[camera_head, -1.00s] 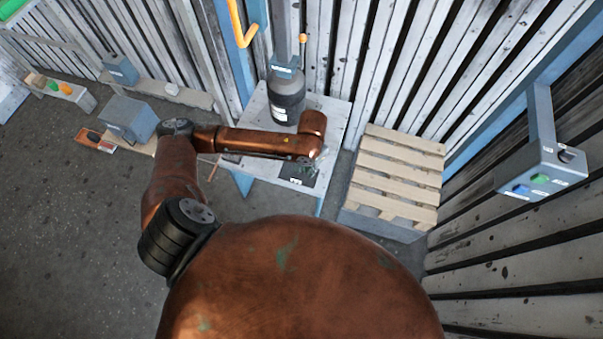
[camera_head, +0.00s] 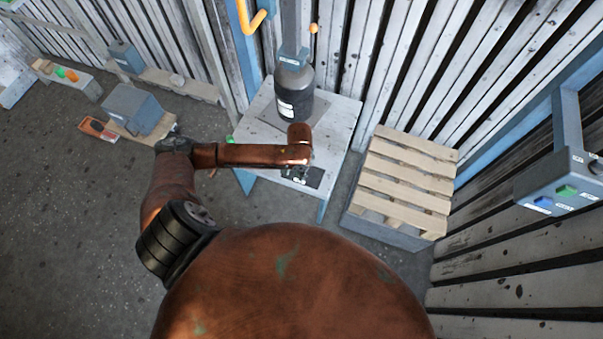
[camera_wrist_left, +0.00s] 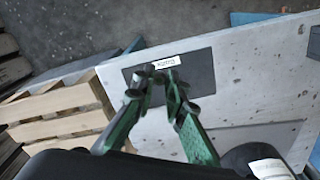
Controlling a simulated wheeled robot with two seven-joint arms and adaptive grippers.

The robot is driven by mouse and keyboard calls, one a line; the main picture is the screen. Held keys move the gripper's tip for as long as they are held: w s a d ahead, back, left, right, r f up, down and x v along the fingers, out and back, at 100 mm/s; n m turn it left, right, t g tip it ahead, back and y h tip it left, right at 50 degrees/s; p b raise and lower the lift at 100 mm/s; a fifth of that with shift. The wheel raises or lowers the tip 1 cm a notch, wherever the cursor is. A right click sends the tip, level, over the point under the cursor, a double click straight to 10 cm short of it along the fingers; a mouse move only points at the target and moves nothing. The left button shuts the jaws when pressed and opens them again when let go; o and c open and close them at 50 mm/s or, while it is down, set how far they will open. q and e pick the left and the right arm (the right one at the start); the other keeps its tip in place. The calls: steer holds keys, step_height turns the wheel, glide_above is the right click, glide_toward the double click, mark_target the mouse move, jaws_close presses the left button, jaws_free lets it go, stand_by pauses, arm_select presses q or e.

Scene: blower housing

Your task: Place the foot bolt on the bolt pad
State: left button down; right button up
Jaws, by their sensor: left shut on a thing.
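The bolt pad is a dark rectangle with a white label on the pale table, seen in the head view (camera_head: 316,180) and in the left wrist view (camera_wrist_left: 202,66). My left gripper (camera_wrist_left: 157,82) has green fingers with dark tips, over the left part of the pad in the wrist view. It is shut on a small dark-grey piece, apparently the foot bolt (camera_wrist_left: 154,73), which is mostly hidden between the tips. Whether the bolt touches the pad cannot be told. In the head view the left gripper (camera_head: 301,174) is small, just below the arm's end. My right gripper is not in view.
A dark cylindrical housing (camera_head: 294,92) stands on the table (camera_head: 338,125) behind my arm. A wooden pallet (camera_head: 408,172) lies right of the table. A control box (camera_head: 560,188) is at far right.

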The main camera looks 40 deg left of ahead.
arm_select(q)
steer(key=shift+w+a+f, duration=0.25)
steer(key=shift+w+f, duration=0.15)
steer(key=shift+f, duration=0.15)
steer(key=shift+w+a+f, duration=0.2)
steer(key=shift+w+f, duration=0.15)
steer(key=shift+f, duration=0.15)
steer(key=shift+w+a+f+b, duration=0.2)
steer(key=shift+f+b, duration=0.1)
steer(key=shift+b, duration=0.1)
steer(key=f, duration=0.2)
steer(key=f+b, duration=0.1)
steer(key=shift+w+a+f, duration=0.15)
steer(key=shift+w+f, duration=0.05)
steer(key=shift+f, duration=0.15)
steer(key=shift+r, duration=0.1)
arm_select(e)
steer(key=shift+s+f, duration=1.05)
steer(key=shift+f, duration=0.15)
arm_select(q)
steer(key=c, duration=2)
jaws_free()
steer(key=shift+o, duration=0.2)
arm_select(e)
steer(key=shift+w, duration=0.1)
